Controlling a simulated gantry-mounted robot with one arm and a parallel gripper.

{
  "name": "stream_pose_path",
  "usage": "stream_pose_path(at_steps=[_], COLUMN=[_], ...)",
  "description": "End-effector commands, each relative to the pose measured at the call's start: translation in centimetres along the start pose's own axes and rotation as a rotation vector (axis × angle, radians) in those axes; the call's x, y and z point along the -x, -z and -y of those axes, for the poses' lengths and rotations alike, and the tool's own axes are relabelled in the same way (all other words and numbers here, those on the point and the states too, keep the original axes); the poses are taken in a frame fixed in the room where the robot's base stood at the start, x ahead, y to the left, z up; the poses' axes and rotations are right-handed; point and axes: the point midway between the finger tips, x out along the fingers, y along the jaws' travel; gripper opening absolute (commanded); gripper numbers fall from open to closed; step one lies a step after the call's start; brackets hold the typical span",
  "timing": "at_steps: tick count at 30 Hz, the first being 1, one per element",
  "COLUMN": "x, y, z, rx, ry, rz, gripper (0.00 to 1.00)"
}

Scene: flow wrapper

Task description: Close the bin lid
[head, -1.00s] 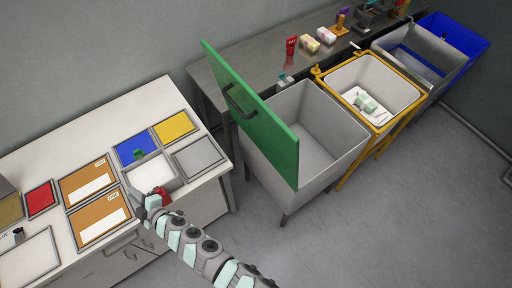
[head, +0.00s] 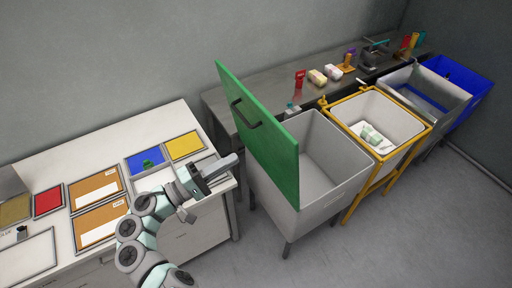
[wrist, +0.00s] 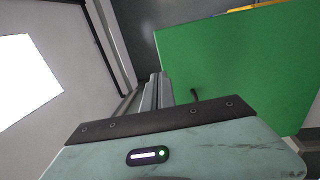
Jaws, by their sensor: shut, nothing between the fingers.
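The bin (head: 335,170) is a grey box on legs, right of the white counter. Its green lid (head: 262,135) stands open, tilted up along the bin's left side, with a dark handle (head: 245,112) on the face toward the counter. My gripper (head: 234,160) is shut and empty. It is above the right end of the counter, left of the lid and apart from it in the head view. In the wrist view the green lid (wrist: 240,70) fills the upper right, beyond the shut fingers (wrist: 157,90). The handle there is mostly hidden behind my gripper.
A yellow-framed bin (head: 378,118) with a few items stands right of the grey bin, with grey and blue bins (head: 460,82) beyond. A metal bench (head: 222,98) runs behind, along the wall. The white counter (head: 120,140) holds coloured trays. Floor in front is clear.

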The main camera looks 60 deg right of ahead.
Motion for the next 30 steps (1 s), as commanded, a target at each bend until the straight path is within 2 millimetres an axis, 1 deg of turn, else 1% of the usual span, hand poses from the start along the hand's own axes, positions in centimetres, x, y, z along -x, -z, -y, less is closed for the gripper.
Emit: stream_pose_path(at_steps=[5, 12, 18, 21, 24, 30], x=[-2.2, -7.4, -11.2, -12.5, -13.3, -13.8], y=[-0.1, -0.1, -0.1, 0.0, 0.0, 0.1], z=[-0.3, -0.4, -0.3, -0.2, -0.1, 0.1], rx=[0.001, 0.001, 0.002, 0.002, 0.002, 0.001], ry=[-0.003, 0.000, 0.000, 0.000, 0.001, 0.001], rz=[0.006, 0.004, 0.004, 0.000, -0.001, -0.002], gripper=[0.00, 0.00, 0.00, 0.00, 0.00, 0.00])
